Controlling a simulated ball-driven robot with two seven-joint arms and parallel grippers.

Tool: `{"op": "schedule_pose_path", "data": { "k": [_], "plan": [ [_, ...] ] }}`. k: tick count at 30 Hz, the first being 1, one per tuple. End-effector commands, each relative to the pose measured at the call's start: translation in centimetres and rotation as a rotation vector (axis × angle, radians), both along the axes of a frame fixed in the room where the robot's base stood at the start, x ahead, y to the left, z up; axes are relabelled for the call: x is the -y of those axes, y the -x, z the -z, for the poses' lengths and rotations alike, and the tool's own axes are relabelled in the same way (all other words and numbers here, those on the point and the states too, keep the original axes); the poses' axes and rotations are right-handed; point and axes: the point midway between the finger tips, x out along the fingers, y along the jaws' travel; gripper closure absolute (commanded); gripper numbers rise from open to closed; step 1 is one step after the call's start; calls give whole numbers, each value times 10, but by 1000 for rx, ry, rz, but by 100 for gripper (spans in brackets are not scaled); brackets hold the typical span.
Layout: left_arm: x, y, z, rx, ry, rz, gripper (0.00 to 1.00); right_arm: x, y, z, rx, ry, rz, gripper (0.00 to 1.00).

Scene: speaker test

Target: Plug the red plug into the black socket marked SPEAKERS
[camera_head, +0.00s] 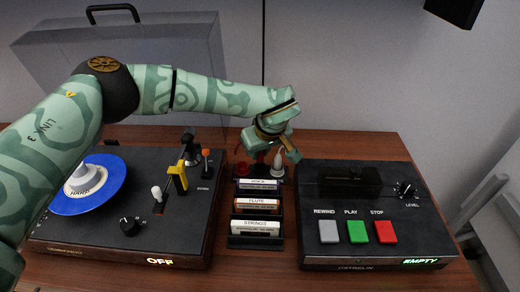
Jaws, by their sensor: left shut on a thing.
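My left gripper (272,146) reaches in from the upper left. It is low over the back of the table, between the two black devices. It is shut on a small dark red thing (262,157), which looks like the red plug; the fingers hide much of it. A grey-white cone-shaped piece (278,164) stands just below the fingers. Another bit of red (243,170) shows low to the left of the gripper. I cannot make out a black socket or a SPEAKERS marking. My right gripper is not in view.
A turntable (137,190) with a blue record (103,196) and a lit OFF sign is at left. A black rack (257,242) of labelled cartridges, including FLUTE and STRINGS, is in the middle. A tape player (375,185) with grey, green and red buttons is at right, reading EMPTY.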

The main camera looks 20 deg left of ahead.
Motion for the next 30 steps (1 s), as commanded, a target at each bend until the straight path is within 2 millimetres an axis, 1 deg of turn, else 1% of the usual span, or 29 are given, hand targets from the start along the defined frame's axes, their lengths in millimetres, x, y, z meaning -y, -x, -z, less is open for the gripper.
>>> {"op": "schedule_pose_path", "data": {
  "k": [8, 30],
  "plan": [
    [0, 0, 2, -1, -1, 0, 100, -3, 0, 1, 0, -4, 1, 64],
    [0, 0, 16, 0, -2, 1, 100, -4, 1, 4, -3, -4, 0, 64]
  ]
}}
